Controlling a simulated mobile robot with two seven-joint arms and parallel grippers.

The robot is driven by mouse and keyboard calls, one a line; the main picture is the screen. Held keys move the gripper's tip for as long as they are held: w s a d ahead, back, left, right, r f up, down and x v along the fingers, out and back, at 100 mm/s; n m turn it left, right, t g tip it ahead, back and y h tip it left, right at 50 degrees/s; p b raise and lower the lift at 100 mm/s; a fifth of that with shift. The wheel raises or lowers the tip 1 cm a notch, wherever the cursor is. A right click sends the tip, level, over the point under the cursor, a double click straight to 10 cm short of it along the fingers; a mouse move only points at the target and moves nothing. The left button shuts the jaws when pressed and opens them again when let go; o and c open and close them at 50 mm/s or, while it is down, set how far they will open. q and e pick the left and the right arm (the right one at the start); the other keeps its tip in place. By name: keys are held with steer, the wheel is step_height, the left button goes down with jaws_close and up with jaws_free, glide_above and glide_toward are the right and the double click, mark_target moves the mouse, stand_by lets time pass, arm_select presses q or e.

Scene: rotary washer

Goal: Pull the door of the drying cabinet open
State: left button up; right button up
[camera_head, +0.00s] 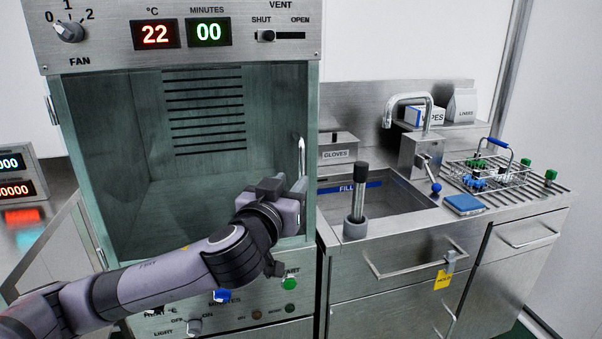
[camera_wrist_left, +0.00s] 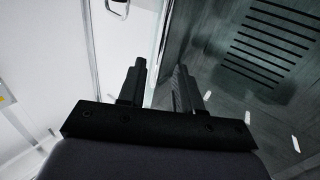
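The drying cabinet (camera_head: 185,70) stands at left centre, with temperature and time displays above its front. Its door appears closed, with greenish glass showing the slatted back wall; a hinge is at the left edge. The upright handle (camera_head: 301,157) is at the door's right edge. My left gripper (camera_head: 297,187) is beside the handle's lower part, and the gripper and wrist cover the lower right of the door. In the left wrist view, its two fingers (camera_wrist_left: 160,80) stand apart, with nothing clearly held. Contact with the handle cannot be told. My right gripper is not in view.
Right of the cabinet are a sink (camera_head: 385,197), a tap (camera_head: 408,100) and a wire rack (camera_head: 488,172) on the counter. A cylindrical post (camera_head: 357,200) stands at the sink's near left. Knobs and a green button (camera_head: 289,283) sit below the door.

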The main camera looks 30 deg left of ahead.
mark_target(300, 173)
arm_select(q)
steer(key=shift+p+x, duration=0.65)
steer(key=shift+x, duration=2.6)
jaws_close()
